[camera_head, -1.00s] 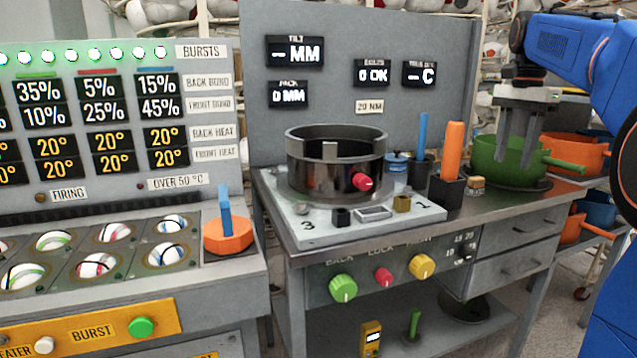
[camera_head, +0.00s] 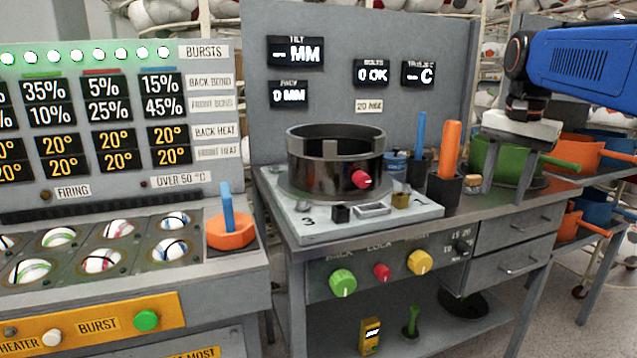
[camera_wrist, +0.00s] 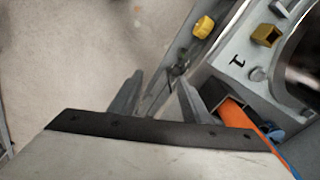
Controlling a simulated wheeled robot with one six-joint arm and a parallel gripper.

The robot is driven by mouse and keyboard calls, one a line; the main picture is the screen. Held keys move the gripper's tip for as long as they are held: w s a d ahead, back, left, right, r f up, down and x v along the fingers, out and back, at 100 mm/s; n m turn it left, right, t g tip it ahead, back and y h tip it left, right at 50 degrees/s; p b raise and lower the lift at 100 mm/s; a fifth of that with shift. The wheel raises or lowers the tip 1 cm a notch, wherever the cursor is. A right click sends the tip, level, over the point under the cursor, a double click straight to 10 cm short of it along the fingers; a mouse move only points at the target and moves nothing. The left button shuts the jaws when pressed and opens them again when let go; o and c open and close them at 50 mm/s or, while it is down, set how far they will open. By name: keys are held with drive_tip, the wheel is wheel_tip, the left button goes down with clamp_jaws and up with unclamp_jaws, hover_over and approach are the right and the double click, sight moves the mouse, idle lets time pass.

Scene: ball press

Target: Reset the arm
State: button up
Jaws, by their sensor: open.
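My gripper (camera_head: 508,178) is at the right of the press table in the head view, pointing down in front of the green pot (camera_head: 485,155). Its two fingers are spread with nothing between them. In the wrist view the open fingers (camera_wrist: 158,95) show above the floor and the table's front edge. My blue arm reaches in from the upper right and hides part of the green pot.
The press's dark ring (camera_head: 335,165) with a red knob stands on a light plate (camera_head: 300,225). An orange-handled tool (camera_head: 450,150) and a blue-handled tool (camera_head: 419,135) stand in holders left of my gripper. Orange pots (camera_head: 590,152) are behind right. Floor in front is clear.

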drive_tip(key=s+a+f+n+t, duration=0.1)
drive_tip(key=s+a+f+n, duration=0.3)
drive_tip(key=s+f, duration=0.7)
drive_tip(key=s+a+f+n+t, duration=0.2)
drive_tip(key=s+a+f+n, duration=0.3)
drive_tip(key=s+f, duration=0.6)
wheel_tip(320, 180, down, 3)
drive_tip(key=shift+f+n, duration=0.1)
drive_tip(key=shift+n, duration=0.3)
drive_tip(key=shift+o, duration=0.5)
drive_tip(key=shift+a, duration=0.1)
